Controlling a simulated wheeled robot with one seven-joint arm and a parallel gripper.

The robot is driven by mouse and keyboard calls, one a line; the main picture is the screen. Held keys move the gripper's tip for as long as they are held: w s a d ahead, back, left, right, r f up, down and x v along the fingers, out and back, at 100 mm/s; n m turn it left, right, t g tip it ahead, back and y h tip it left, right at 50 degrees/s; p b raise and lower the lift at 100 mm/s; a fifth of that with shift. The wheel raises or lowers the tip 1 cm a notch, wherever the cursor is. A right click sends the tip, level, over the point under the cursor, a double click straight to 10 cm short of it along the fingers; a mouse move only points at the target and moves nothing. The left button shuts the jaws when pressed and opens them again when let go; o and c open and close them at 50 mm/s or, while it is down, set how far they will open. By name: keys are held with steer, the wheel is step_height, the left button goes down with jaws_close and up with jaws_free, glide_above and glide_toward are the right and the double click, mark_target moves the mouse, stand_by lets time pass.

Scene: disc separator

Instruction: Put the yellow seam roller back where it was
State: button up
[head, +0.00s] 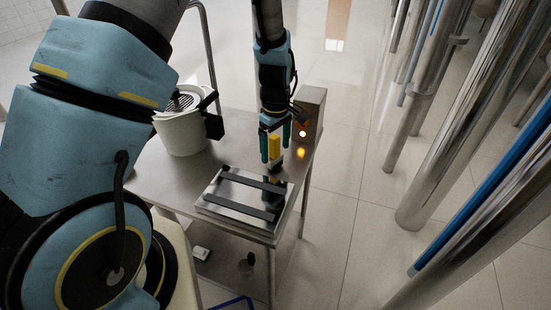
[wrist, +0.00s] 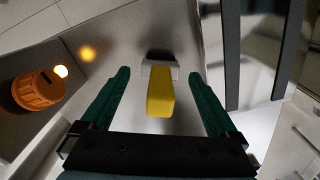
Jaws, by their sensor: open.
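The yellow seam roller (wrist: 160,98) stands between the fingers of my gripper (wrist: 155,95) in the wrist view, with a gap on each side. A pale grey block-like part (wrist: 174,72) is at its far end, with a dark patch beyond it. In the head view, the roller (head: 274,147) shows yellow between the green fingers of my gripper (head: 274,160), over the metal table (head: 190,172) near its right edge. My gripper is open. I cannot tell whether the roller touches the tabletop.
A metal plate with two dark bars (head: 240,198) lies on the table in front of the gripper. A white bucket (head: 181,130) stands at the left. A box with a glowing light (head: 310,112) stands behind right; an orange knob (wrist: 38,92) shows in the wrist view.

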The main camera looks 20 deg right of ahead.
step_height(320, 180, up, 8)
steer(key=shift+f+b, duration=0.1)
steer(key=shift+b, duration=0.7)
steer(key=shift+w+a+r, duration=0.15)
steer(key=shift+a+r, duration=0.05)
steer(key=shift+a, duration=0.2)
steer(key=s+a+r+m, duration=0.1)
steer(key=a+r+m, duration=0.1)
steer(key=a, duration=0.8)
steer(key=s+a+r+m+t, duration=0.1)
steer(key=a+r+m, duration=0.1)
steer(key=a, duration=0.7)
steer(key=s+a+r+m, duration=0.2)
steer(key=a+r, duration=0.1)
steer(key=a, duration=0.7)
steer(key=shift+a+t, duration=0.3)
